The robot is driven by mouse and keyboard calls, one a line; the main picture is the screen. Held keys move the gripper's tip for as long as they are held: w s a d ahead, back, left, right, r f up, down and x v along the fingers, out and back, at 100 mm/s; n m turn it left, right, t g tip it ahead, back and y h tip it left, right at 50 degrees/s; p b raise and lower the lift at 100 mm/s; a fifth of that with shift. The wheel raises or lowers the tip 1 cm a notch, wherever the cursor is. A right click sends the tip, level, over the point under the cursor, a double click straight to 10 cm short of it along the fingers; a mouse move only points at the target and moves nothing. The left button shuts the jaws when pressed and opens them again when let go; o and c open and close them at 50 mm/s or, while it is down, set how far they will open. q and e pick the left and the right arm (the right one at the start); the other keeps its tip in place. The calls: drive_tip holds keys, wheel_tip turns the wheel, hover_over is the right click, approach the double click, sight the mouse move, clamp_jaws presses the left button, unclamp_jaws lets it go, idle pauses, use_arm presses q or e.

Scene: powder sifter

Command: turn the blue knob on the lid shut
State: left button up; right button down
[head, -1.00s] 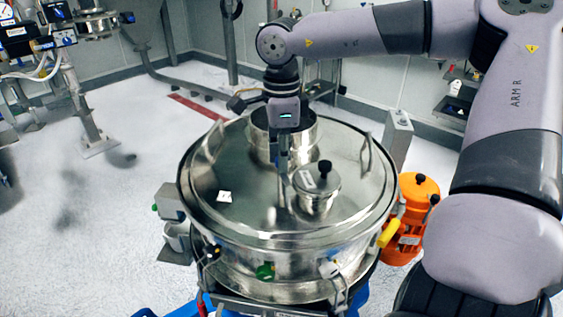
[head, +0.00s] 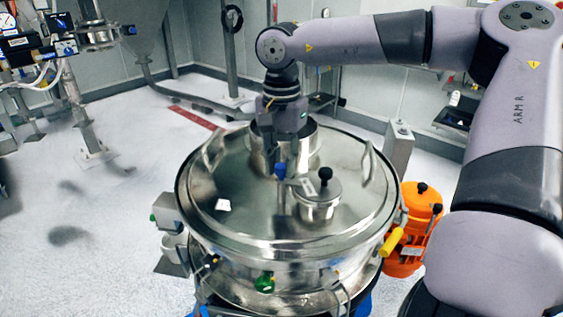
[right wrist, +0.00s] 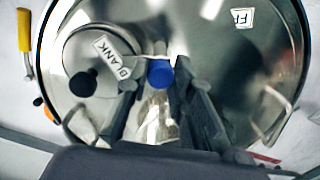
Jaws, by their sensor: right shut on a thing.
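The round steel lid (head: 250,217) covers the sifter drum. The blue knob (head: 280,170) stands on it, just left of the small capped port; it also shows in the right wrist view (right wrist: 160,73). My right gripper (head: 282,163) reaches down from above to the knob. In the right wrist view its two fingers (right wrist: 157,85) lie on either side of the blue knob and are shut on it. The exact contact is partly hidden, and I cannot read the knob's angle. My left gripper is not in view.
A small port with a black knob (head: 325,174) and a "BLANK" label (right wrist: 110,55) stands close beside the blue knob. A steel collar (head: 310,150) rises behind. A handle (head: 367,163) is at the lid's right. An orange motor (head: 420,215) stands right of the drum.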

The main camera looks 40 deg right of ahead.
sight(282, 165)
drive_tip(key=shift+r+n, duration=0.1)
drive_tip(key=shift+n, duration=0.8)
drive_tip(key=c, duration=1.4)
unclamp_jaws()
wheel_tip(282, 165, up, 12)
